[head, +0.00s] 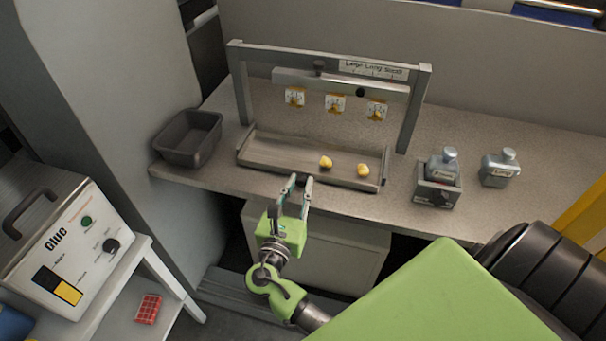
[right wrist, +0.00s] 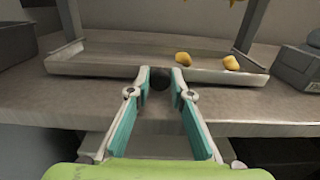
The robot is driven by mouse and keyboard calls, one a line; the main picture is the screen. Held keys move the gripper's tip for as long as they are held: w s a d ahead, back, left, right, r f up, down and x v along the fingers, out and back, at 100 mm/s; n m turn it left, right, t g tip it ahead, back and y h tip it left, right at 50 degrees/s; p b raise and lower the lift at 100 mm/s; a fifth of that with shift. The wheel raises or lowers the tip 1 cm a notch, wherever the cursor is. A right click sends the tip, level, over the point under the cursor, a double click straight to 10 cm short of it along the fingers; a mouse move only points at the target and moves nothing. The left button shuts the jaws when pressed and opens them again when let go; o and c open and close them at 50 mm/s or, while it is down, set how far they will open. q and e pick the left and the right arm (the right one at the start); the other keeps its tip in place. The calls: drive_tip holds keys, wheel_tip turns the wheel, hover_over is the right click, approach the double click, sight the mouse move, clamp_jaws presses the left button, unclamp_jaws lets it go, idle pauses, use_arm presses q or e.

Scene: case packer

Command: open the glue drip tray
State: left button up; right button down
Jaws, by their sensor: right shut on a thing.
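The glue drip tray (head: 262,155) is a long, shallow grey tray on the counter under a metal frame. Two yellow glue lumps (head: 326,161) lie in its right half. It also shows in the right wrist view (right wrist: 100,66), with a dark round knob (right wrist: 160,82) at the middle of its front. My right gripper (head: 300,182) is at the tray's front edge, its fingers (right wrist: 160,76) shut on the knob, one on each side. The fingers partly hide the knob. My left gripper is not in view.
A dark bin (head: 190,138) is left; bottles (head: 500,168) and a grey holder (head: 437,192) are right. A glue machine (head: 75,245) stands at far left.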

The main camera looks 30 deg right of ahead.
drive_tip(key=v, duration=0.5)
drive_tip(key=shift+s+p, duration=0.1)
drive_tip(key=shift+p, duration=0.25)
drive_tip(key=c, duration=1.8)
unclamp_jaws()
drive_tip(key=shift+c, duration=0.2)
approach(293, 203)
drive_tip(key=shift+d+r, duration=0.3)
drive_tip(key=shift+r, duration=0.3)
drive_tip(key=shift+d+r, duration=0.35)
drive_tip(key=shift+r, duration=0.2)
